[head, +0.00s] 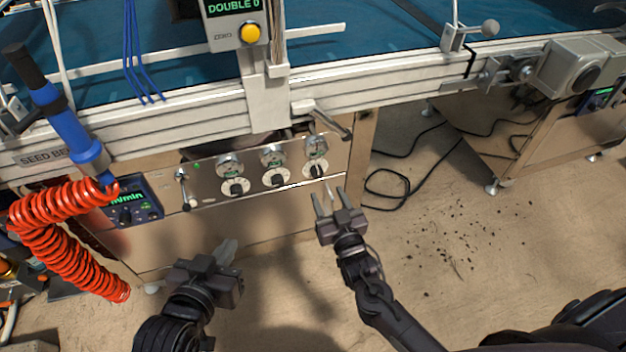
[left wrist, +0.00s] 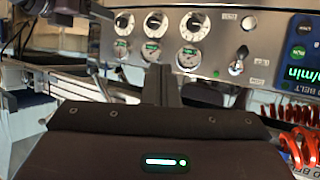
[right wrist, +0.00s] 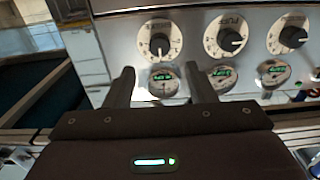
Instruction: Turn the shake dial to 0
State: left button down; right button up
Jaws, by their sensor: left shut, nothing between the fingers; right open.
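Three white round dials with black knobs sit in a row on the steel panel: left dial (head: 235,187), middle dial (head: 277,179) and right dial (head: 317,171). Each has a round gauge with a green display above it in the head view. My right gripper (head: 328,198) is open and empty, just in front of and below the right dial. In the right wrist view that dial (right wrist: 160,40) lies beyond the fingers, its knob apart from them. My left gripper (head: 230,246) is shut and empty, below the left dial.
A toggle lever (head: 183,187) and a blue speed display (head: 135,203) are left of the dials. A red coiled hose (head: 60,225) hangs at the left. A metal lever (head: 325,119) juts out above the right dial. Floor at the right is open, with scattered dark specks.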

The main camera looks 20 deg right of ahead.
aim_at(318, 174)
jog(key=w+b, duration=0.1)
jog(key=w, duration=0.3)
jog(key=w+b, duration=0.1)
jog(key=w, duration=0.2)
jog(key=shift+a, duration=0.1)
pick_arm(q)
notch_tip(318, 174, up, 16)
jog(key=w+t+h, duration=0.2)
jog(key=t, duration=0.6)
jog(key=shift+w+a+f+h, duration=0.2)
jog(key=shift+w+h, duration=0.1)
jog(key=shift+h, duration=0.1)
pick_arm(e)
jog(key=shift+w, duration=0.25)
jog(key=c, duration=1)
